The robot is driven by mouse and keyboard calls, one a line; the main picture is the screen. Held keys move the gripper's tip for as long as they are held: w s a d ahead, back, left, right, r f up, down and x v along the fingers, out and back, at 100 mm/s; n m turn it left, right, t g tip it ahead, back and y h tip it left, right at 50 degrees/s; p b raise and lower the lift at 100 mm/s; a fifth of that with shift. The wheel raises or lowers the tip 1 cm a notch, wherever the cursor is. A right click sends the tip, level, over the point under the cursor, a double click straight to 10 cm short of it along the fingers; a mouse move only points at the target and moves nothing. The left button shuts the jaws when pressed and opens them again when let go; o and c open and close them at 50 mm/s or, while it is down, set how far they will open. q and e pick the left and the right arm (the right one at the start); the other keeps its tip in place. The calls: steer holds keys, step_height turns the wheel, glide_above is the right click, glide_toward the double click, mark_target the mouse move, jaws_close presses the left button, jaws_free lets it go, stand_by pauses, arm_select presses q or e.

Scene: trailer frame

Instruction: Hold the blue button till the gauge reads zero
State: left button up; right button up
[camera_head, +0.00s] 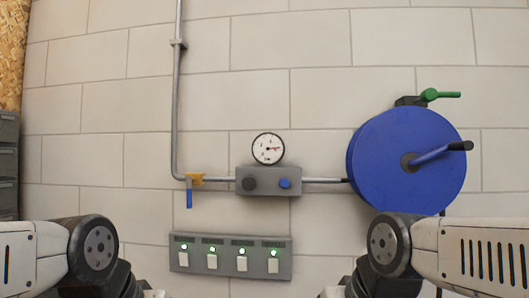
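The blue button (285,183) is on the right of a grey control box (268,190) on the wall, with a dark button (250,183) to its left. The round white gauge (268,148) sits just above the box. Its red needle points to the right; the dial marks are too small to read. My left arm is at the lower left and my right arm at the lower right, both below the box and away from the button. Both grippers are out of sight past the bottom of the picture.
A large blue reel (400,165) with a black-tipped crank and a green lever (440,95) is on the right. A pipe with a blue-handled valve (189,197) is left. A switch panel (230,257) with lit green lamps is below. Drawers (8,165) stand far left.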

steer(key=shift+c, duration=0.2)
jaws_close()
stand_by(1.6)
